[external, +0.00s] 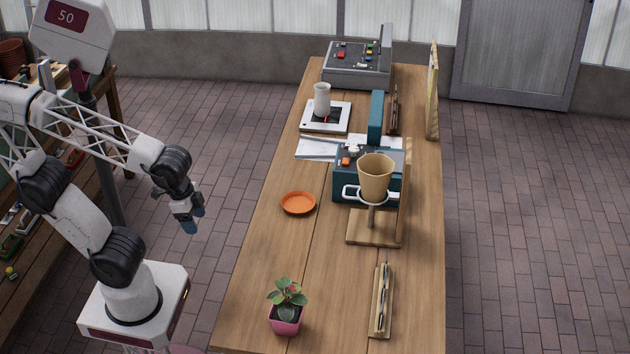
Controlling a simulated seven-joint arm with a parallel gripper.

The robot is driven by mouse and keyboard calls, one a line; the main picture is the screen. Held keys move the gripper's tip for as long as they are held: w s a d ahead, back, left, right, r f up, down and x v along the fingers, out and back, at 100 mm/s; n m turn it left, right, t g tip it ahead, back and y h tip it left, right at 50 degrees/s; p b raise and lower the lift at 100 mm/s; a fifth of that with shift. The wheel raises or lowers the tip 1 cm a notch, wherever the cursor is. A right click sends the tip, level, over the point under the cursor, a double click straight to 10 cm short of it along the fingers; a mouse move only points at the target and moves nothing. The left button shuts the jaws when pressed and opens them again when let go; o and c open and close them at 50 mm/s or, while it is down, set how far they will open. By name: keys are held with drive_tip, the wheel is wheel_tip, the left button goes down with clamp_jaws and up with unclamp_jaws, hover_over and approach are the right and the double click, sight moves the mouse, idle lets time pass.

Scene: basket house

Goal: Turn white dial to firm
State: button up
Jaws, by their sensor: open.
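A teal box (346,190) stands near the middle of the wooden table, with an open lid (376,118) raised at its back. On its top are a small white knob (354,149) and an orange control (346,161). A grey console (352,76) at the far end also carries small coloured controls, with a whitish one (362,65) among them. I cannot tell which is the white dial, and no dial markings are readable. My gripper (193,222) is open and empty, pointing down left of the table, well away from both boxes.
A tan cup (376,178) in a white ring stand partly hides the teal box. An orange saucer (298,203), a potted plant (287,316) and a wooden tray (381,310) are nearer. A white vase (322,99) stands on a white-framed pad (309,122). The table's left front is mostly clear.

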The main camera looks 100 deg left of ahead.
drive_tip(key=w+a+r+n+g, duration=0.1)
drive_tip(key=w+a+r+n, duration=0.25)
drive_tip(key=w, duration=0.35)
drive_tip(key=w+a+r+n, duration=0.2)
drive_tip(key=w+a, duration=0.2)
drive_tip(key=w, duration=0.3)
drive_tip(key=n+h, duration=0.4)
drive_tip(key=n, duration=1.3)
hover_over(354, 148)
drive_tip(key=s+a, duration=0.1)
drive_tip(key=a, duration=0.2)
drive_tip(key=f, duration=0.4)
drive_tip(key=shift+s+f, duration=0.2)
drive_tip(key=shift+f, duration=0.2)
drive_tip(key=shift+x, duration=3.9)
drive_tip(key=shift+c, duration=0.5)
